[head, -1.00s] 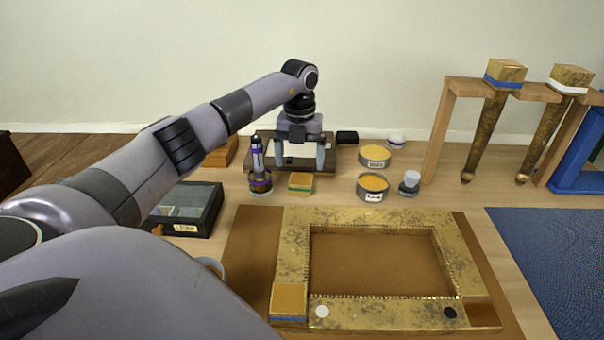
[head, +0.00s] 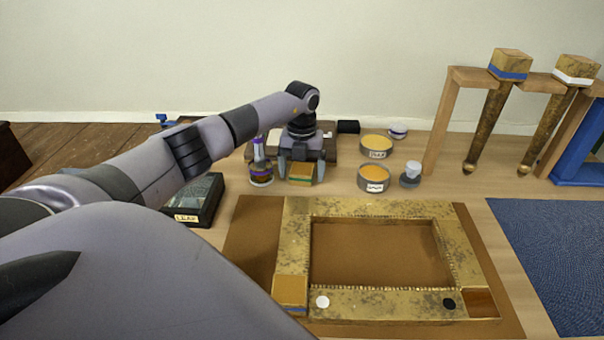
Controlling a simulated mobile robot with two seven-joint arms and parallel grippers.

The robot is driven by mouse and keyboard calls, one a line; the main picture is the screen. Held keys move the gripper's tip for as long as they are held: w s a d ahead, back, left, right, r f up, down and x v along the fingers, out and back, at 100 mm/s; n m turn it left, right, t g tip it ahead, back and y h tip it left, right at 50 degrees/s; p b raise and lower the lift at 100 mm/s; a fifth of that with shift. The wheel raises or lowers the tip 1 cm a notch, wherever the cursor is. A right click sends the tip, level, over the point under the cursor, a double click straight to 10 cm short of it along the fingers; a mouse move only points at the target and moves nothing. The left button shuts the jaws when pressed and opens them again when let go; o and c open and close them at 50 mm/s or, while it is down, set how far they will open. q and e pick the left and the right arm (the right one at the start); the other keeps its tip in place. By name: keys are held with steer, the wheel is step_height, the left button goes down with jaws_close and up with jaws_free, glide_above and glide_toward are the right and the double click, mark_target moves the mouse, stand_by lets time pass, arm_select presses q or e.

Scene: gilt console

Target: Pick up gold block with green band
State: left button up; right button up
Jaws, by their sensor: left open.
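The gold block with green band (head: 301,178) stands on the table behind the gilt frame, its green band showing on the front. My left gripper (head: 301,173) is open above it, pointing down, with its fingers at the block's left and right sides. The fingers cover part of the block, and I cannot tell whether they touch it. My right gripper is not in view.
A purple-topped bottle (head: 260,168) stands close left of the gripper. A round tin (head: 373,178) and a small jar (head: 411,174) stand to the right. The gilt frame (head: 375,305) lies in front. Gold legs (head: 488,130) hang in a wooden rack (head: 446,110).

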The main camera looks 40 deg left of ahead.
arm_select(q)
steer(key=c, duration=1.1)
steer(key=shift+o, duration=0.2)
